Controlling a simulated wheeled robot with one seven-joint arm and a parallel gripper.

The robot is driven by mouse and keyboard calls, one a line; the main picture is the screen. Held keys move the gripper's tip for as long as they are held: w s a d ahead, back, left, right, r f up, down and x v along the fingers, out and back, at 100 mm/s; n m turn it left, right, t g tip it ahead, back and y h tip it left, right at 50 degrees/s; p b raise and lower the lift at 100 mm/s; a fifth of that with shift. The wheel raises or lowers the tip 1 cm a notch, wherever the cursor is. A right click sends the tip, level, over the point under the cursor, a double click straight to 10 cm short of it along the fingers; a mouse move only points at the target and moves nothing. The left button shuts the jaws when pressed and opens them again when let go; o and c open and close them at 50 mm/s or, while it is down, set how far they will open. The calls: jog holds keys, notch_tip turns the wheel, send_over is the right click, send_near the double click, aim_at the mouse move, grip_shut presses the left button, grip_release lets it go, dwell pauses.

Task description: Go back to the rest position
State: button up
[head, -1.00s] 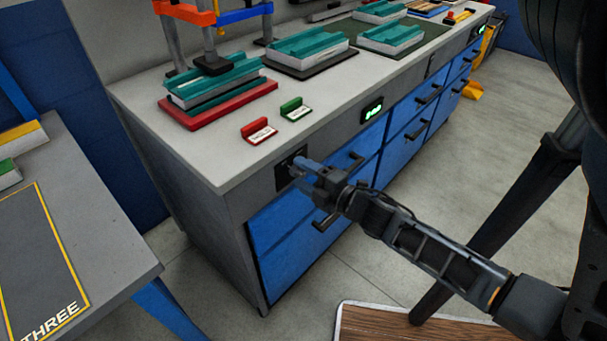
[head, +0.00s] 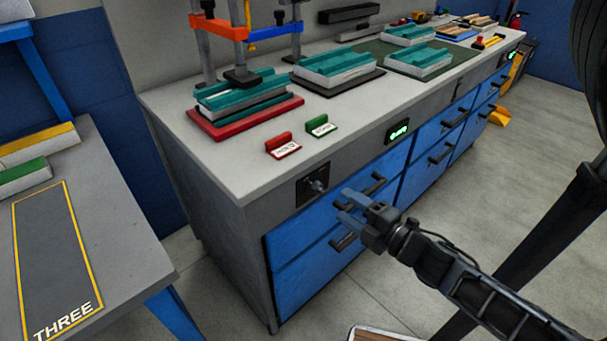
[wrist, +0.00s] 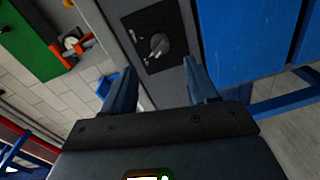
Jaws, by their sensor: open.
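My gripper (head: 352,208) is open and empty in the head view. It appears in front of the blue drawers (head: 320,250) of the workbench. In the wrist view the two fingers of my gripper (wrist: 163,92) stand apart with nothing between them. A black panel with a rotary knob (wrist: 158,44) lies beyond the fingertips. The same panel with its knob (head: 314,185) is on the bench front in the head view, left of my gripper. There is a visible gap between the fingertips and the knob.
The bench top (head: 235,170) carries a red plate (head: 246,122) with teal-and-white stacked panels, a red sign (head: 283,147) and a green sign (head: 320,126). A side table marked THREE (head: 110,225) stands at left. Open floor (head: 480,190) lies right of the drawers.

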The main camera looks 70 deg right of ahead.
jog(key=s+a+r+m+y, duration=0.1)
jog(key=a+r+m+y, duration=0.2)
jog(key=a, duration=0.6)
jog(key=s+a+r+m+y, duration=0.1)
jog(key=a+r+m+y, duration=0.1)
jog(key=a+r, duration=0.3)
jog(key=s+a+r+m+y+p, duration=0.1)
jog(key=a+r+m+y, duration=0.2)
jog(key=a, duration=1.1)
jog(key=shift+s+r+m+y, duration=0.3)
jog(key=shift+r+m, duration=0.45)
jog(key=shift+m, duration=0.35)
